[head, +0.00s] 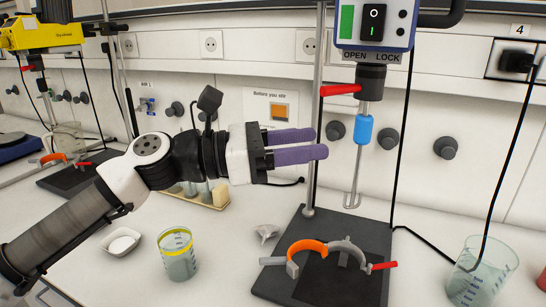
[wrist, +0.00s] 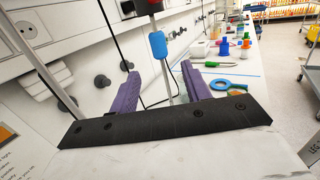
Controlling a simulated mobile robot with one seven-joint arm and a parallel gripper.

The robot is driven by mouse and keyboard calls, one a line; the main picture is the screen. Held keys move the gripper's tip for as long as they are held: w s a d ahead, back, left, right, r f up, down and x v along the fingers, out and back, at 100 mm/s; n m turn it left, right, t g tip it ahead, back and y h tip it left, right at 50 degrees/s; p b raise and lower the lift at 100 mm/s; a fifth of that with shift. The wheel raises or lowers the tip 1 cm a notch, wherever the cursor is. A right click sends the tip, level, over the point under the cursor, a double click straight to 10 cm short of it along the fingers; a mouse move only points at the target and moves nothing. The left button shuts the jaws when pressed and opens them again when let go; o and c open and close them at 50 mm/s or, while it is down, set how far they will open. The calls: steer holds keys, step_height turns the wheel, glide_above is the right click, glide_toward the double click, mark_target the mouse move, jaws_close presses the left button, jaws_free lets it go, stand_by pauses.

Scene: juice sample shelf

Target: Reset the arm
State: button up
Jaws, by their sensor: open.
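My gripper (head: 322,144) is raised above the bench, with its purple fingers pointing right toward the stirrer stand. In the wrist view my gripper (wrist: 160,78) shows its two purple fingers spread apart with nothing held between them. Beyond the fingers, the stirrer's metal shaft with a blue sleeve (head: 361,130) hangs down; the blue sleeve also shows in the wrist view (wrist: 157,46). The gripper is left of the shaft and looks apart from it.
A stand base (head: 275,283) with an orange and grey ring clamp (head: 305,247) is at front right. A yellow-rimmed beaker (head: 179,262), a white dish (head: 121,242) and a larger beaker (head: 482,275) stand on the bench. A vertical rod (head: 315,90) rises near the fingers.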

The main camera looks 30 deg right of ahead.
steer(key=shift+b+v, duration=0.45)
steer(key=shift+v, duration=1.95)
